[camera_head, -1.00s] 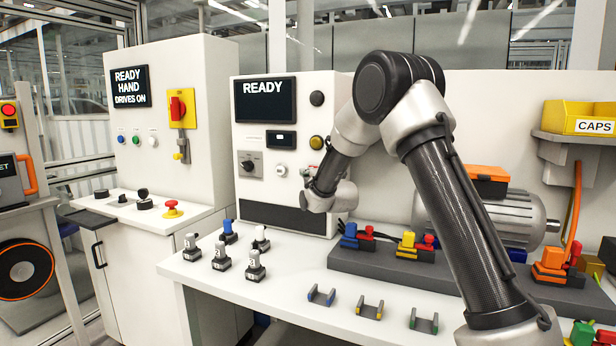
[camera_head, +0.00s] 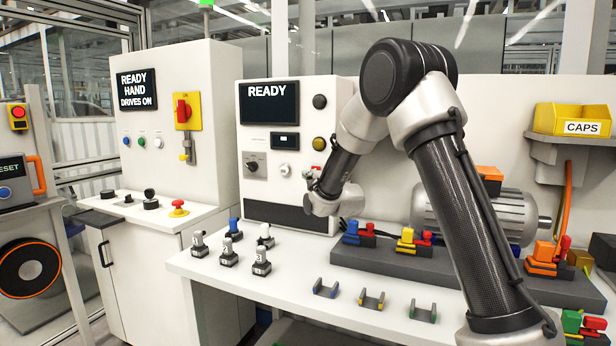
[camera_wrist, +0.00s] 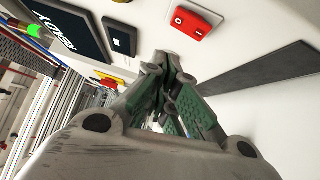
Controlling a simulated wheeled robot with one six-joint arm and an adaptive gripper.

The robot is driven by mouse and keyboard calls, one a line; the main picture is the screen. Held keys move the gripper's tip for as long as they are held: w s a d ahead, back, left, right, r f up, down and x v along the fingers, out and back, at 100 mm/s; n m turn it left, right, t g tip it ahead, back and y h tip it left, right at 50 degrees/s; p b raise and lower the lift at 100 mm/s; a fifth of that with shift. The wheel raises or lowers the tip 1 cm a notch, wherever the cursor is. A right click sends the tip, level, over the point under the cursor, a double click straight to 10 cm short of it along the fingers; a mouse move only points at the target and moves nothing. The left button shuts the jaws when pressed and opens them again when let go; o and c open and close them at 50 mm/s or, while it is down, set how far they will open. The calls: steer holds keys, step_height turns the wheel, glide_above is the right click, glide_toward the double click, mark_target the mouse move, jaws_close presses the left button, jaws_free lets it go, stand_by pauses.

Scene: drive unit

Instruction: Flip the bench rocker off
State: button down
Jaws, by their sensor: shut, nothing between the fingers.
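The bench rocker (camera_wrist: 193,20) is a red switch with light markings on the white bench panel, near the top of the wrist view. In the head view a small red patch (camera_head: 319,172) shows at that place, partly hidden by my gripper. My gripper (camera_wrist: 168,62) is shut and empty, with green-grey fingers. Its tips are close to the panel, below and left of the rocker in the wrist view. I cannot tell whether they touch the panel. In the head view my gripper (camera_head: 312,182) is small and partly hidden behind my wrist.
The panel also carries a READY display (camera_head: 269,103), a black selector (camera_head: 254,164) and a yellow button (camera_head: 319,144). Connectors sit on a grey rail (camera_head: 380,262) to the right.

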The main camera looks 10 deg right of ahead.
steer(key=s+d, duration=0.1)
steer(key=s, duration=0.5)
steer(key=shift+r, duration=0.3)
